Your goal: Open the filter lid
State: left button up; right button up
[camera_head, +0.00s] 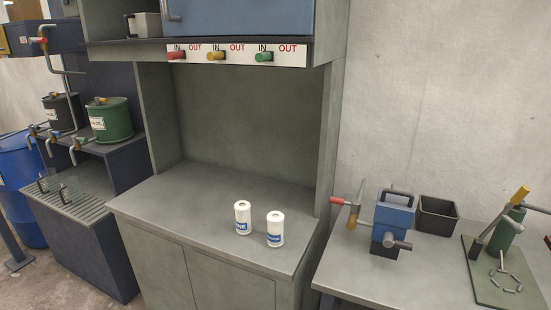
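No part is plainly marked as the filter. A blue box-shaped unit (392,217) stands on the right bench, with a dark handle (398,193) on its top; I cannot tell whether this is the filter lid. The top looks closed. A pipe with a red-handled valve (341,201) stands on its left side, and a grey round fitting (397,245) sticks out of its front. Neither of my grippers shows in the head view.
Two white bottles (243,218) (275,229) stand on the grey cabinet counter (190,205). An open black bin (438,215) and a green-based press-like tool (500,270) share the right bench (370,275). A green drum (110,119) sits at left. The bench front is clear.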

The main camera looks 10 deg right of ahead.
aim_at(395, 208)
jog(key=i+z, duration=0.1)
jog(key=z, duration=0.9)
